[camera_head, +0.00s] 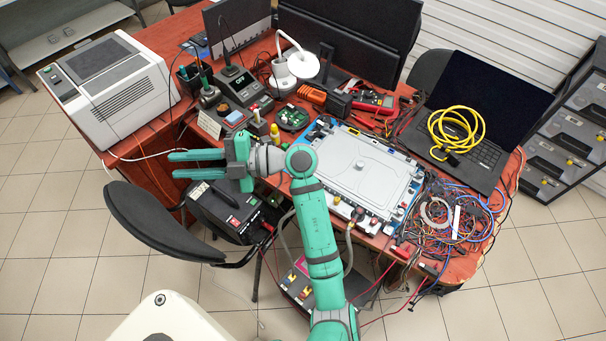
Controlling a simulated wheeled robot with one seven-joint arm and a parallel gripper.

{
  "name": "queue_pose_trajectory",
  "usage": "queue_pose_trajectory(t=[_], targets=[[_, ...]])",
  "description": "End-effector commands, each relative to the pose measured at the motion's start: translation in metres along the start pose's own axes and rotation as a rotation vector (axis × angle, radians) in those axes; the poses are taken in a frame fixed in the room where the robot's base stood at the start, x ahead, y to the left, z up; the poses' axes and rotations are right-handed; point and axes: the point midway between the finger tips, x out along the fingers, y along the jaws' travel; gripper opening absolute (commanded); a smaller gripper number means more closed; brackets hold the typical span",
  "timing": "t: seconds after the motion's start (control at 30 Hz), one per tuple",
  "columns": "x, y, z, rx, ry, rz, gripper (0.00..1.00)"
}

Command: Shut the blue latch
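A grey flat-lidded unit (362,172) lies on the red-brown desk, with coloured fittings around its edges. A blue part (317,132) shows at its upper left corner; it is too small to tell whether it is the blue latch or whether it is open or shut. More small blue bits are along its right edge. My gripper (172,165) is left of the unit, above the desk's front edge near the black chair. Its two green fingers point left, parallel and apart, with nothing between them. My forearm passes in front of the unit's left side.
A laptop (489,123) with a coiled yellow cable stands at the right. Tangled wires (452,218) cover the desk's right front. A soldering station (241,86), white lamp (302,66) and monitors stand behind. A black chair (157,222) and black box (232,209) are below my gripper.

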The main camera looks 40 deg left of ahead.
Motion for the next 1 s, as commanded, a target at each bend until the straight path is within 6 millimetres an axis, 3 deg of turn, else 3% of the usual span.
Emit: queue_pose_trajectory(t=[0.13,0.23,0.43,0.7,0.83,1.0], targets=[[-0.013,-0.029,0.035,0.044,-0.109,-0.283,0.23],[-0.033,-0.049,0.059,0.086,-0.209,-0.465,0.23],[-0.102,-0.072,0.106,0.178,-0.47,-0.8,0.23],[-0.215,-0.065,0.141,0.296,-0.862,-1.116,0.23],[-0.248,-0.056,0.145,0.328,-0.981,-1.184,0.23],[-0.263,-0.055,0.148,0.344,-1.039,-1.212,0.23]])
